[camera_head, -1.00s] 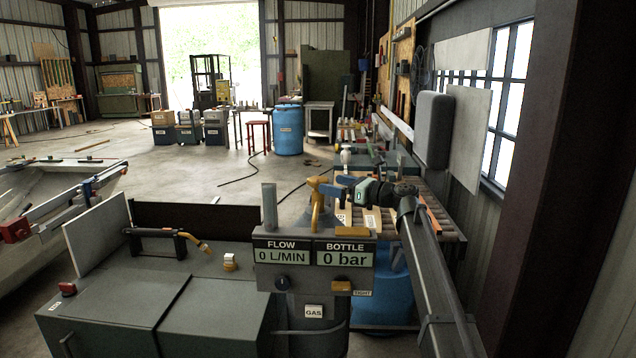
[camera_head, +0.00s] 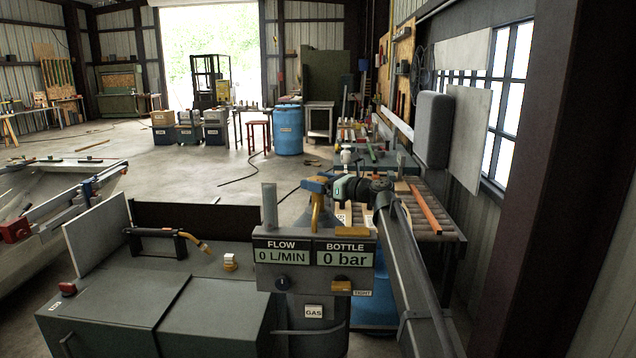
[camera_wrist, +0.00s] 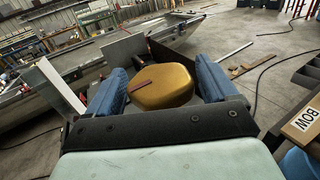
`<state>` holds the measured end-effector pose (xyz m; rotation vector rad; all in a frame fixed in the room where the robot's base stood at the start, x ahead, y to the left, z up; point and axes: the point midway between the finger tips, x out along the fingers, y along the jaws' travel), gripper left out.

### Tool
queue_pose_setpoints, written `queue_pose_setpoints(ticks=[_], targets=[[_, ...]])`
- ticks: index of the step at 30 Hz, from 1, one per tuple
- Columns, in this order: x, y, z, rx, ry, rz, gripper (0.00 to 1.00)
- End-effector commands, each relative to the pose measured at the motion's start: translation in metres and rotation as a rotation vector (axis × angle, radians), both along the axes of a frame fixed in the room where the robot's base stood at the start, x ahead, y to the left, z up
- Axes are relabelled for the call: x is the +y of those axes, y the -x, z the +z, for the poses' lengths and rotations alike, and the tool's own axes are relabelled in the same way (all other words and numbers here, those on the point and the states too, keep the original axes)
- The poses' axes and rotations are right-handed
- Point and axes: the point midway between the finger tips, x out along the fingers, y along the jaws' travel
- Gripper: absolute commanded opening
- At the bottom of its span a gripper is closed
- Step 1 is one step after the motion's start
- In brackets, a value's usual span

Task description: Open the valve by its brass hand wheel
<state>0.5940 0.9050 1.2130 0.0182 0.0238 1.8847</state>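The brass hand wheel (camera_wrist: 165,90) lies between my two blue fingertips in the wrist view, a dark red mark on its top. In the head view, the wheel's yellow neck (camera_head: 316,215) rises behind the gauge panel, and a blue finger covers most of the wheel. My gripper (camera_head: 318,184) is open and straddles the wheel, one finger on each side. The gaps are small; contact cannot be told. The flow display (camera_head: 282,256) reads 0 L/MIN and the bottle display (camera_head: 344,258) reads 0 bar.
A grey post (camera_head: 269,206) stands just left of the wheel. A torch (camera_head: 160,238) rests on the grey cabinet (camera_head: 210,310) at left. A roller table (camera_head: 432,215) stands to the right, below the windows. Open floor lies beyond.

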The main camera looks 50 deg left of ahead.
Motion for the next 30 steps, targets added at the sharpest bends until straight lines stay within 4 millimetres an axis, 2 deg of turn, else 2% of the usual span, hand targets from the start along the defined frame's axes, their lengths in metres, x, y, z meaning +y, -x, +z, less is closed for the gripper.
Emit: queue_pose_setpoints(ticks=[2, 13, 23, 30], targets=[[-0.0001, 0.0000, -0.0001, 0.000, 0.000, 0.000, 0.78], [-0.0002, -0.0002, 0.0000, 0.000, 0.000, 0.000, 0.42], [0.0013, -0.0017, 0.0001, 0.000, 0.001, 0.049, 0.42], [0.0032, -0.0040, 0.0006, 0.002, 0.001, 0.202, 0.41]])
